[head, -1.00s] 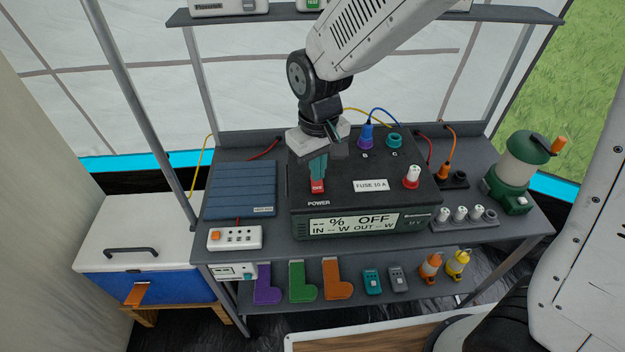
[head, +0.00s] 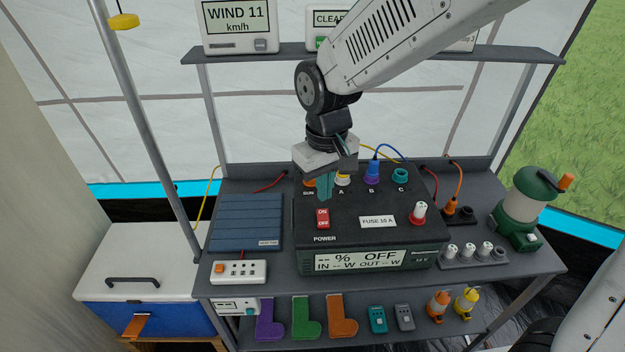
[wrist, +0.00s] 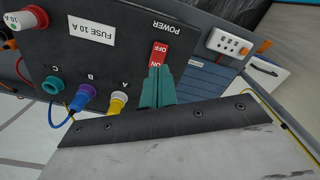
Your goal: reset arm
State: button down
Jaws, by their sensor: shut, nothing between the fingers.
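My gripper (head: 325,187) is above the black power station (head: 375,240), near the red ON/OFF power switch (head: 323,218). Its teal fingers are shut with nothing between them. In the head view the whole switch shows just below the fingertips. The power station's display (head: 360,260) reads "-- % OFF". In the wrist view my gripper (wrist: 158,70) has its fingertips over the ON end of the switch (wrist: 160,52). I cannot tell the exact gap from fingertips to switch.
Sockets with a yellow plug (wrist: 118,103), a blue plug (head: 372,172) and a teal ring (head: 400,175) line the back of the power station. A white-topped fuse (head: 420,210) stands at its right. A shelf (head: 285,54) crosses behind my arm.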

jog(key=s+d+r+m, duration=0.2)
jog(key=s+d+r, duration=0.1)
jog(key=s+d, duration=0.3)
jog(key=s+d+r+m+t, duration=0.1)
jog(key=s+d+r, duration=0.3)
jog(key=s+d, duration=0.3)
jog(key=s+d+r+m, duration=0.2)
jog(key=s+d+r, duration=0.2)
jog(key=s+d, duration=0.2)
jog(key=shift+s+d+m, duration=0.3)
jog(key=shift+d, duration=0.2)
